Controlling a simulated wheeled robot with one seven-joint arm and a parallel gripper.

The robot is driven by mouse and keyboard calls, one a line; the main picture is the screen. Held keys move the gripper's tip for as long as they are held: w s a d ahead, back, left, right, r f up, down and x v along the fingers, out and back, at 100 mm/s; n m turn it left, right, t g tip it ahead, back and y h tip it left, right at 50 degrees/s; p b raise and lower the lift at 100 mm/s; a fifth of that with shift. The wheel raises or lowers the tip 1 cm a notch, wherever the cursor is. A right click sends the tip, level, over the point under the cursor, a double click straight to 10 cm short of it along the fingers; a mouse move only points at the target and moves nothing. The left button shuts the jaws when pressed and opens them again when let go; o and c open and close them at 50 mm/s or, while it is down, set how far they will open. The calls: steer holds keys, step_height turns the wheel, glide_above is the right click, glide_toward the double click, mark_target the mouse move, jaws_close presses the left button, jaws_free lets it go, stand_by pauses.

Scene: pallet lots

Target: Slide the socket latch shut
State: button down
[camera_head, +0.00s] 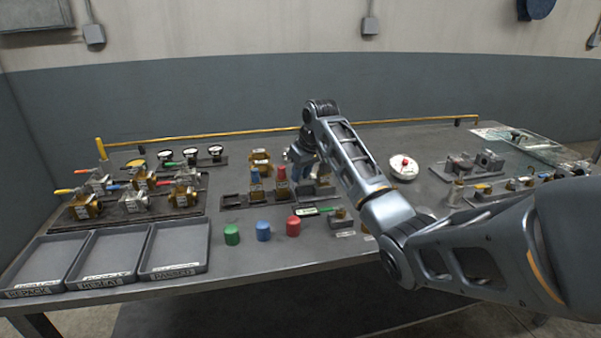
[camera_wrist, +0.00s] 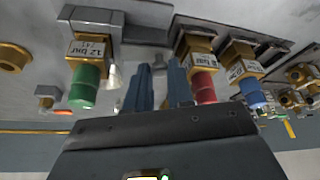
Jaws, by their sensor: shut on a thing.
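My gripper (camera_wrist: 160,84) has its two blue-grey fingers close together in the wrist view, shut on a small part that I take to be the socket latch; the fingers largely hide it. A green-capped brass fitting (camera_wrist: 86,84) labelled 12 bar sits in a dark socket block (camera_wrist: 108,22) just left of the fingers. A red-capped fitting (camera_wrist: 202,84) stands just right of them, with a blue-capped one (camera_wrist: 252,92) beyond. In the head view my gripper (camera_head: 298,162) is at the rack, partly hidden by my arm. How far the latch has slid cannot be seen.
Loose green (camera_head: 232,234), blue (camera_head: 263,231) and red (camera_head: 293,226) caps stand in front of the rack. Trays (camera_head: 175,268) and a board of valves (camera_head: 130,216) lie left. A white round gauge (camera_head: 403,168) and more fixtures (camera_head: 468,165) stand right. A yellow rail (camera_head: 220,134) runs along the back.

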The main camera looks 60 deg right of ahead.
steer(key=shift+s+d+r+p, duration=0.15)
steer(key=shift+s+d+p, duration=0.35)
steer(key=shift+s+p, duration=0.1)
steer(key=shift+s+d, duration=0.1)
steer(key=shift+d, duration=0.05)
steer(key=c, duration=1.3)
jaws_free()
steer(key=shift+o, duration=0.2)
steer(key=v, duration=0.7)
steer(key=shift+s+r+b, duration=0.15)
steer(key=shift+r+b, duration=0.05)
steer(key=shift+b, duration=0.15)
steer(key=shift+s, duration=0.1)
